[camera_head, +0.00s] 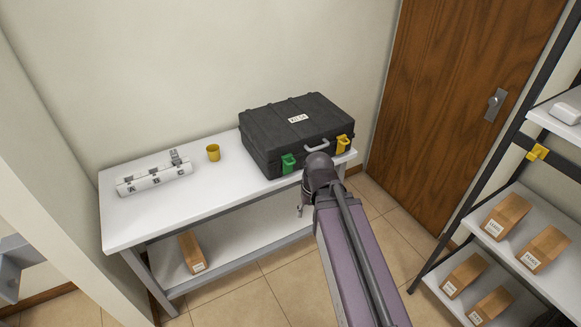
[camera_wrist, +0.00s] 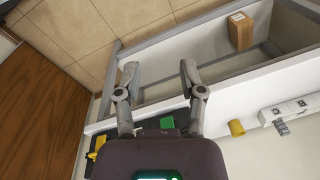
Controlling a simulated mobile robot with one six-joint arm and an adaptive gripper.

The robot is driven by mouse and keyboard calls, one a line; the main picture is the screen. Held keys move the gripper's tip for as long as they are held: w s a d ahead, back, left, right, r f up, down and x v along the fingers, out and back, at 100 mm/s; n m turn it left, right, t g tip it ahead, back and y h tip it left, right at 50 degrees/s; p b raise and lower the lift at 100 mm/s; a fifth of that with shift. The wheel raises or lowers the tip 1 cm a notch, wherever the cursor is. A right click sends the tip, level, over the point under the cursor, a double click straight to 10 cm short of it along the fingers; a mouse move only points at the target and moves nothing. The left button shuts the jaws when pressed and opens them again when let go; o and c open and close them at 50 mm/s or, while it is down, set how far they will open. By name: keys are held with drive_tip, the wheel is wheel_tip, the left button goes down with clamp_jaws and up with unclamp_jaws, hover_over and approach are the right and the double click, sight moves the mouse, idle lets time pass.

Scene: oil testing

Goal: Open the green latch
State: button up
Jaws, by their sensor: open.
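The black case (camera_head: 285,130) stands closed on the white table. Its green latch (camera_head: 288,163) is on the front face, left of the grey handle (camera_head: 317,145). The yellow latch (camera_head: 342,144) is at the right. My gripper (camera_head: 300,210) is low in front of the table edge, mostly hidden by my arm in the head view. In the wrist view my gripper (camera_wrist: 159,70) is open and empty, its two fingers apart. The green latch (camera_wrist: 167,122) shows between the finger bases, and the yellow latch (camera_wrist: 98,144) is to their left. I see no contact with the latch.
A yellow cup (camera_head: 213,152) and a white labelled rack (camera_head: 155,178) stand on the table (camera_head: 125,228), left of the case. A cardboard box (camera_head: 192,252) is on its lower shelf. A wooden door (camera_head: 450,90) and shelves with several boxes are at the right.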

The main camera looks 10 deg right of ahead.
drive_tip(key=w+f+m+t+y+b, duration=0.2)
drive_tip(key=w+f+y+b, duration=0.1)
drive_tip(key=w+f+b, duration=0.15)
drive_tip(key=m+t+y+b, duration=0.6)
drive_tip(key=m+t+b, duration=0.25)
drive_tip(key=b, duration=0.25)
approach(291, 164)
drive_tip(key=s+d, duration=0.2)
drive_tip(key=s, duration=0.1)
drive_tip(key=shift+w+d+r+t, duration=0.1)
drive_tip(key=shift+r+t, duration=0.15)
drive_tip(key=shift+w, duration=0.1)
drive_tip(key=b+x, duration=0.3)
drive_tip(key=x, duration=1)
drive_tip(key=shift+w+a+f, duration=0.2)
drive_tip(key=shift+w+a, duration=0.05)
